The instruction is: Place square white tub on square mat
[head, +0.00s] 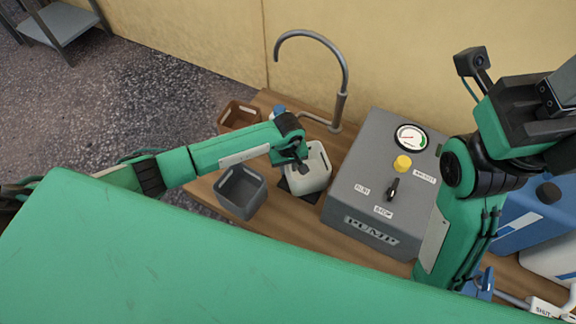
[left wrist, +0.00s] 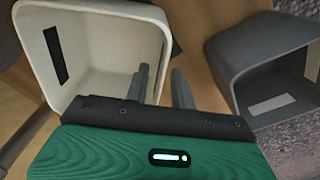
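Most of the mat is hidden. In the left wrist view the tub (left wrist: 108,55) is at upper left, its inside visible with a dark slot in one wall. My left gripper (head: 300,166) is at the tub's near left rim. In the left wrist view its fingers (left wrist: 160,85) stand on either side of the tub's wall, with a gap between them, and look open. My right gripper is out of view.
A grey tub (head: 241,190) stands close left of the white tub; it also shows in the left wrist view (left wrist: 230,75). A brown tub (head: 238,115) is behind. A tap (head: 338,105) and a grey pump box (head: 385,175) stand to the right.

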